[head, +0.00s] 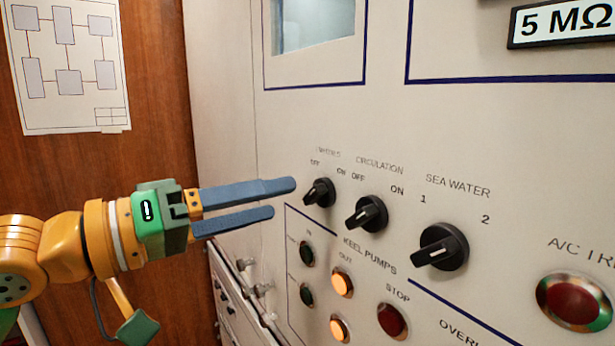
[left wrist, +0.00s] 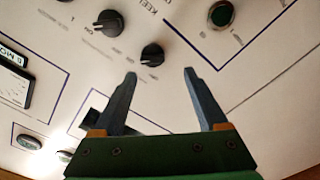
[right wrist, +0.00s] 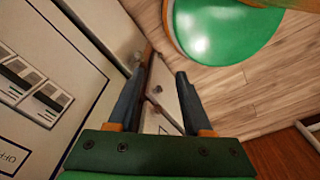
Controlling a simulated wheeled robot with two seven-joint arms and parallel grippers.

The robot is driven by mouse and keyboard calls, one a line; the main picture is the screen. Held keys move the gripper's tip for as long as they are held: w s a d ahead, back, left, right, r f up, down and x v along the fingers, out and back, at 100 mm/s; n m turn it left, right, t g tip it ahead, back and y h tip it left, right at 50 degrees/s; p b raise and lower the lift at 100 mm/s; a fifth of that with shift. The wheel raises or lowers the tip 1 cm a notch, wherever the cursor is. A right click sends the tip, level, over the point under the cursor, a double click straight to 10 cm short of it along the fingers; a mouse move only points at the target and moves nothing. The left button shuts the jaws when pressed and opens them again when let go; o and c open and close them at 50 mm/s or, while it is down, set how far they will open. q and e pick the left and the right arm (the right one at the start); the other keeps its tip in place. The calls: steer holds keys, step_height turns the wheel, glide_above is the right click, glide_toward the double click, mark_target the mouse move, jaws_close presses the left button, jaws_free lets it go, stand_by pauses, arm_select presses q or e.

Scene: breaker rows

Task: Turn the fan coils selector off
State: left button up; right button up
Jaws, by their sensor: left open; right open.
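The leftmost black rotary selector (head: 319,193) on the panel has OFF and ON marks above it; its name label is too blurred to read fully, but it stands where the fan coils selector would be. Its handle lies slanted, and I cannot tell surely which mark it points to. My left gripper (head: 284,198) is open, its fingertips just left of this selector and apparently not around it. In the left wrist view the selector (left wrist: 152,55) shows just beyond the gap between the open fingers (left wrist: 160,76). My right gripper (right wrist: 161,70) is open and empty, away from the selectors.
To the right are the CIRCULATION selector (head: 367,214) and the SEA WATER selector (head: 441,247). Below are lit keel pump buttons (head: 342,284), a red STOP button (head: 392,320) and a large red button (head: 573,302). A wooden wall with a paper diagram (head: 70,65) stands left.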

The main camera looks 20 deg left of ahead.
mark_target(306, 195)
arm_select(q)
steer(key=d+p, duration=0.1)
steer(key=d+r, duration=0.1)
steer(key=shift+d+r+p, duration=0.25)
steer(key=shift+d+p, duration=0.05)
steer(key=shift+p, duration=0.1)
steer(key=w, duration=0.1)
steer(key=w+d+f, duration=0.1)
steer(key=w, duration=0.1)
steer(key=shift+f, duration=0.15)
steer(key=shift+w, duration=0.1)
steer(key=shift+s+a, duration=0.1)
steer(key=shift+s, duration=0.2)
steer(key=c, duration=0.6)
jaws_close()
arm_select(e)
steer(key=r, duration=0.1)
steer(key=s+r, duration=0.1)
steer(key=r, duration=0.1)
steer(key=shift+r, duration=0.1)
